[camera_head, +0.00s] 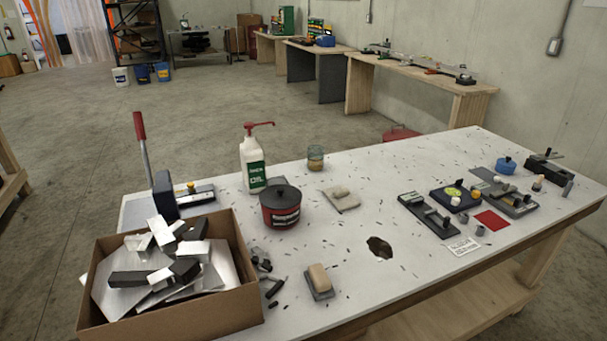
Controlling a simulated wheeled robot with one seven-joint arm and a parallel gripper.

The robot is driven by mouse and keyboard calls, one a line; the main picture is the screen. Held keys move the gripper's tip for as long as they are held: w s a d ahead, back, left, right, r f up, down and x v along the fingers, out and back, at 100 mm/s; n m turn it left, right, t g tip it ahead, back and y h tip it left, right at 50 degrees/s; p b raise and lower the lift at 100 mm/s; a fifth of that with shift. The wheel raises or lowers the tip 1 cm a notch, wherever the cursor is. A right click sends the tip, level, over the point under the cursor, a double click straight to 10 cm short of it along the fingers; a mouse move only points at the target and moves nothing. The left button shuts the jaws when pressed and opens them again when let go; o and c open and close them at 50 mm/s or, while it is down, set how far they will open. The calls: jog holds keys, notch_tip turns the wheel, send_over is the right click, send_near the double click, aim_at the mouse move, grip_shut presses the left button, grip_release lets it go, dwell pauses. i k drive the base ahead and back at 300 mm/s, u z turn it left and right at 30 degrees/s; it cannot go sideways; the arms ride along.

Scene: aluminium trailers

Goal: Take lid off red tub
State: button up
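The red tub (281,215) stands upright on the white workbench, left of its middle, with a pale label on its front. Its dark lid (280,195) sits on top and has a small knob at the centre. The tub is just right of and in front of the white oil bottle. My gripper is not in view.
A cardboard box (175,315) of metal offcuts fills the near left of the bench (345,290). The oil bottle (252,165) with a red pump stands behind the tub. A jar (315,158), a sanding block (320,281) and several tools lie around.

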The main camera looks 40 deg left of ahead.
aim_at(278, 196)
jog(key=u, duration=0.9)
jog(key=i, duration=0.75)
jog(key=u, duration=1)
jog(key=i, duration=0.25)
jog(key=u, duration=0.05)
